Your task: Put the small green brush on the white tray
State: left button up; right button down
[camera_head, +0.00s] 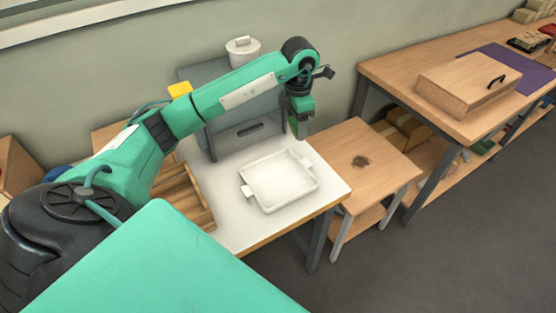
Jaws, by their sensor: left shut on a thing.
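The white tray (279,184) is a shallow square with handles on its sides. It lies on the white-topped table (233,226) and looks empty. My left gripper (300,130) points down just beyond the tray's far right corner, above the table by the look of it. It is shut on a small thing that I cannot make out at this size. I cannot pick out the small green brush for certain, because the hand beside it is green too. My right gripper is out of view.
A grey cabinet (240,138) with a white pot (243,50) on top stands behind the tray. A slatted wooden rack (184,196) is left of it. A lower wooden table (385,170) with a dark brown patch stands right. A wooden box (465,85) sits on the far bench.

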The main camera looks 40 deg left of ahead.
pick_arm(q)
jog(key=shift+a+n, duration=0.65)
jog(key=shift+n, duration=0.35)
jog(key=shift+f, duration=0.3)
jog(key=p, duration=0.5)
send_near(289, 175)
notch_tip(289, 175, down, 5)
jog(key=shift+d+f, duration=0.1)
jog(key=shift+f, duration=0.35)
jog(key=shift+f+b, duration=0.1)
jog(key=shift+b, duration=0.2)
jog(key=o, duration=1)
jog(key=shift+c, duration=0.2)
